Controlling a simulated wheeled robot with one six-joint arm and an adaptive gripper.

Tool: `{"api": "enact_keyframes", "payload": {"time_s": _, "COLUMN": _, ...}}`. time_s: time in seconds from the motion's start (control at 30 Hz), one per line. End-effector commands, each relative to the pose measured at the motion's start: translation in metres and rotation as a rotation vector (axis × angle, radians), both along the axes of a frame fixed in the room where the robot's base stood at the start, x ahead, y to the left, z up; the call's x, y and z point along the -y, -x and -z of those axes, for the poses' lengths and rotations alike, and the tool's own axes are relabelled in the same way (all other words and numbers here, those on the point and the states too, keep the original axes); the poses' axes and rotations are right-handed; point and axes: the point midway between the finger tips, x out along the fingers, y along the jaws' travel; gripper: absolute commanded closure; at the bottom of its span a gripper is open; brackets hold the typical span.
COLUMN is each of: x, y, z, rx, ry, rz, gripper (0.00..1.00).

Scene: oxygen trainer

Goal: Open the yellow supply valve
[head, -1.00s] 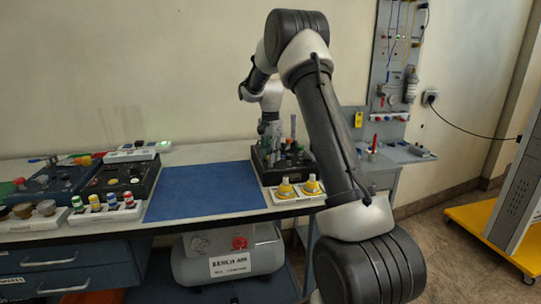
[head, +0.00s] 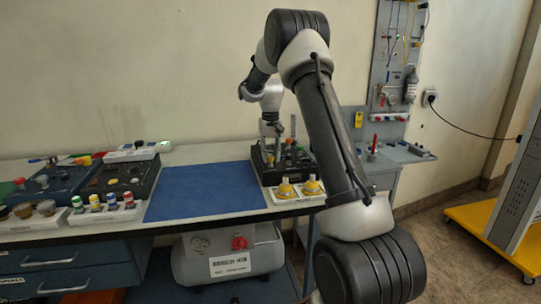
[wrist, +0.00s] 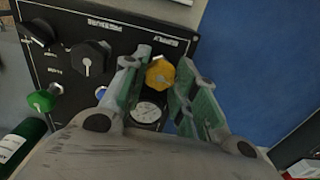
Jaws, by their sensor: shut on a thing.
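The yellow supply valve (wrist: 159,72) is a knob on a black panel (wrist: 70,19), seen between my fingers in the wrist view. My gripper (wrist: 161,84) is shut on the yellow knob, with one finger on each side. A round white gauge (wrist: 147,111) sits just below the knob, between the fingers. In the head view my gripper (head: 271,130) is over the black panel unit (head: 262,172) at the right end of the bench. The yellow knob cannot be made out there.
Black knobs (wrist: 90,58) and a green knob (wrist: 41,101) are on the panel's left part. A blue mat (wrist: 262,60) lies to the right in the wrist view. A tray with two yellow-based parts (head: 286,190) stands in front of the panel unit.

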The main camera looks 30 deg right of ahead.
Motion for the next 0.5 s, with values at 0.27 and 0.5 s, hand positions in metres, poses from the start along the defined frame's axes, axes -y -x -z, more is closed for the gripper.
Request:
{"api": "enact_keyframes", "payload": {"time_s": 0.27, "x": -0.0003, "y": 0.0001, "z": -0.0004, "rx": 0.000, "ry": 0.000, "rz": -0.262, "gripper": 0.95}}
{"api": "enact_keyframes", "payload": {"time_s": 0.5, "x": 0.0001, "y": 0.0001, "z": -0.0004, "rx": 0.000, "ry": 0.000, "rz": -0.483, "gripper": 0.95}}
